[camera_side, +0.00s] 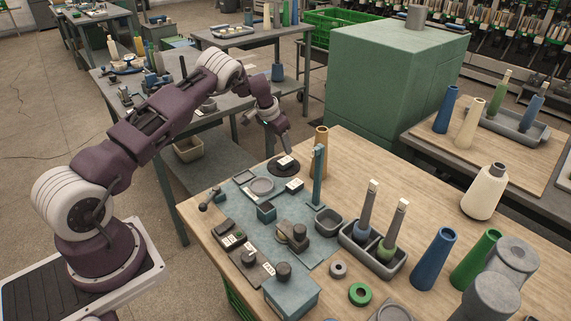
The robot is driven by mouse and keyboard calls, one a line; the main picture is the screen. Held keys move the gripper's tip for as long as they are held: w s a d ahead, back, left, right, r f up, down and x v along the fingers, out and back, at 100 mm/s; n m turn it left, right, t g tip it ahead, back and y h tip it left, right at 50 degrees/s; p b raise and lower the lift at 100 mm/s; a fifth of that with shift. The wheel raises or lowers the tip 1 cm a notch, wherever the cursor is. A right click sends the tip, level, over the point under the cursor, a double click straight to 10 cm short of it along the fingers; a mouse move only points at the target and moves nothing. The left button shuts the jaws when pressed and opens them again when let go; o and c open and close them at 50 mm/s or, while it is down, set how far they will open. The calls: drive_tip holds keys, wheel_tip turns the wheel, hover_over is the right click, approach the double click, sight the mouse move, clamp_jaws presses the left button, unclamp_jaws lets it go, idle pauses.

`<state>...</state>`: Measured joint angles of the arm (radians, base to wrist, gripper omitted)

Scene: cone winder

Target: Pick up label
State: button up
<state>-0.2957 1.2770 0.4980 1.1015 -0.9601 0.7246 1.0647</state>
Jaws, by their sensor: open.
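A small white label (285,161) with dark marks lies on a dark round disc (277,170) near the far left edge of the wooden table. My gripper (284,150) points down just above this label, open, with nothing visible between its fingers. A small gap seems to separate the fingertips from the label, but contact cannot be told for sure. Another white label-like piece (294,185) sits a little nearer, on the blue-grey plate. Small white tags also show on the dark devices at the table's near left.
A teal post (319,175) and a tan cone (321,140) stand close on the right of my gripper. A grey tray (373,252) holds two upright spindles. Blue (433,259) and green (475,259) cones stand at the right. A green cabinet (385,85) rises behind.

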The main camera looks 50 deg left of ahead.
sight(286, 160)
drive_tip(key=x, duration=0.7)
drive_tip(key=shift+d+f, duration=0.15)
drive_tip(key=shift+f, duration=0.1)
clamp_jaws()
